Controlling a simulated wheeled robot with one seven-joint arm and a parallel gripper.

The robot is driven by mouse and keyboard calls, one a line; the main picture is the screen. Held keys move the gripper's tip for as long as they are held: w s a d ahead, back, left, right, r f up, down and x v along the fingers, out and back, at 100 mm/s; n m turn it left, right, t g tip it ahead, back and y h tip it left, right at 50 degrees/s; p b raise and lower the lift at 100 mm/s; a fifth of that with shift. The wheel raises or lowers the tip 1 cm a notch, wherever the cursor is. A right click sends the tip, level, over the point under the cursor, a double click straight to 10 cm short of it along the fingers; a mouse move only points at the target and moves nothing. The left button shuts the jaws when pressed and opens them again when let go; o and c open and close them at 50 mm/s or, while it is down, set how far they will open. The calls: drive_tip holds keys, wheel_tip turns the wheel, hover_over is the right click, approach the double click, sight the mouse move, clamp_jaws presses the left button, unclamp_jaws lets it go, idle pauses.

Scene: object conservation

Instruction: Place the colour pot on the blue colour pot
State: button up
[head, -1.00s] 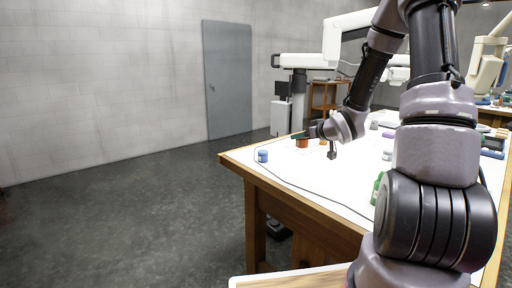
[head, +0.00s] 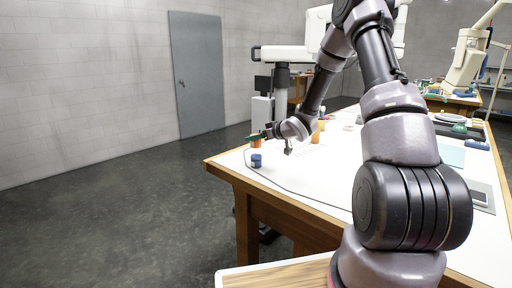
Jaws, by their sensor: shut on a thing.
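The blue colour pot (head: 256,161) stands upright on the white table top near its left corner. My gripper (head: 257,137) is shut on an orange-brown colour pot (head: 256,144), which shows just above the blue pot in the picture. The two pots look lined up from this side. I cannot tell whether the held pot is over the blue one or behind it, or whether they touch. The fingertips are small and partly hide the held pot's top.
The white table (head: 300,180) has a wooden edge, and a thin dark cable lies across it near the blue pot. An orange object (head: 317,133) stands further back, partly behind my arm. Dark trays and a light blue sheet (head: 451,154) lie at the right.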

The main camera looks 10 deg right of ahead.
sight(260, 144)
drive_tip(key=shift+f, duration=1.75)
drive_tip(key=shift+f, duration=0.1)
drive_tip(key=o, duration=1.4)
drive_tip(key=shift+f, duration=0.1)
